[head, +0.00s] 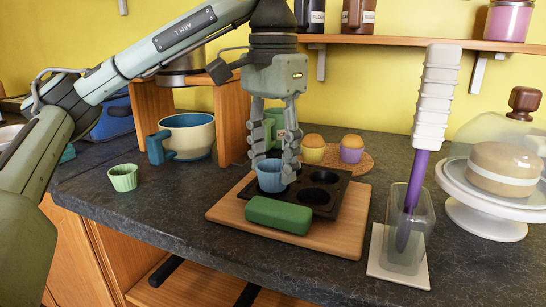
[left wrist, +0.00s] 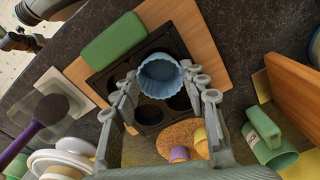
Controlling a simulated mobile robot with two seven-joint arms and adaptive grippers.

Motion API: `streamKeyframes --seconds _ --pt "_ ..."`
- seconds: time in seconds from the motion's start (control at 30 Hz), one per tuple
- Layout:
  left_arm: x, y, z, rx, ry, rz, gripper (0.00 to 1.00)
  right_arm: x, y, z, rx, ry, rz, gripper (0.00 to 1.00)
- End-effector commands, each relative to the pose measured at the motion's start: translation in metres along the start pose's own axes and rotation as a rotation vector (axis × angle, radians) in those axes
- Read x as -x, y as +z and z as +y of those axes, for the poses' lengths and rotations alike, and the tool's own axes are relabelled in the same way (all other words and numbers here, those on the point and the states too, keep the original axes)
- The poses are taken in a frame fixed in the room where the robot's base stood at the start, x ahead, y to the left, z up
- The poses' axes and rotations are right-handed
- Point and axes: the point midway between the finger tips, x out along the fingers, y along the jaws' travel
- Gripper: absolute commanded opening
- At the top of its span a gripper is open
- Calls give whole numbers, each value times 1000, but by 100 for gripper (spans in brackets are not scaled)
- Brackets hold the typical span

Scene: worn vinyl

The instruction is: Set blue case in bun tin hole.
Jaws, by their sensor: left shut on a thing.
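The blue case (head: 271,177) is a small fluted cup. My left gripper (head: 274,172) points down and is shut on it, with fingers on either side. The dark bun tin (head: 334,198) lies on a wooden board (head: 340,238); several of its round holes show empty. The case is upright at the tin's left front part. In the left wrist view the blue case (left wrist: 160,76) shows between the fingers (left wrist: 162,92), over the tin (left wrist: 98,84). I cannot tell whether its base is inside a hole. My right gripper is not in view.
A green block (head: 278,215) lies along the tin's front edge. A pale green case (head: 123,178) stands on the counter at left. Two buns (head: 352,148) sit on a cork mat behind. A clear holder (head: 408,230) with a purple-handled tool and a cake stand (head: 490,205) stand at right.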

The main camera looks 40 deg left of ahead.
Motion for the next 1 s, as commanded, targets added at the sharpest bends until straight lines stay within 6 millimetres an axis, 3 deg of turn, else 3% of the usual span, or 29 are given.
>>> streamKeyframes --seconds 1.0 --pt "-16 0 0 1 0 0 20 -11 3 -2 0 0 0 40"
